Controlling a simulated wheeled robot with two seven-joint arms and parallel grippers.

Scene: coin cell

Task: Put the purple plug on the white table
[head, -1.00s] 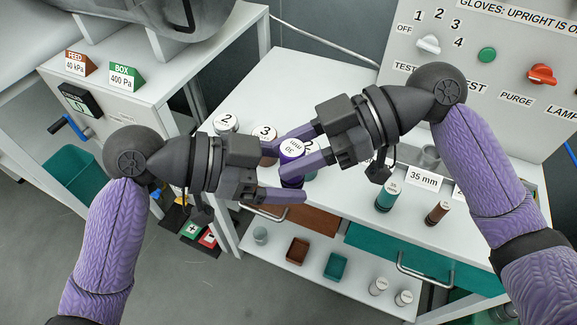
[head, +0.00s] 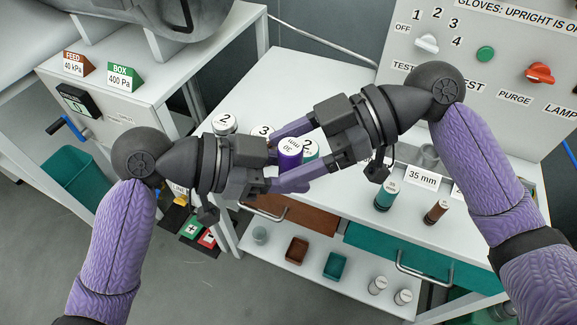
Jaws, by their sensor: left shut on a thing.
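Plugs numbered 2 (head: 225,123) and 3 (head: 262,131) stand on the table behind the left gripper. A teal plug (head: 386,195) and a brown one (head: 437,211) stand at right. The table's back is clear.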

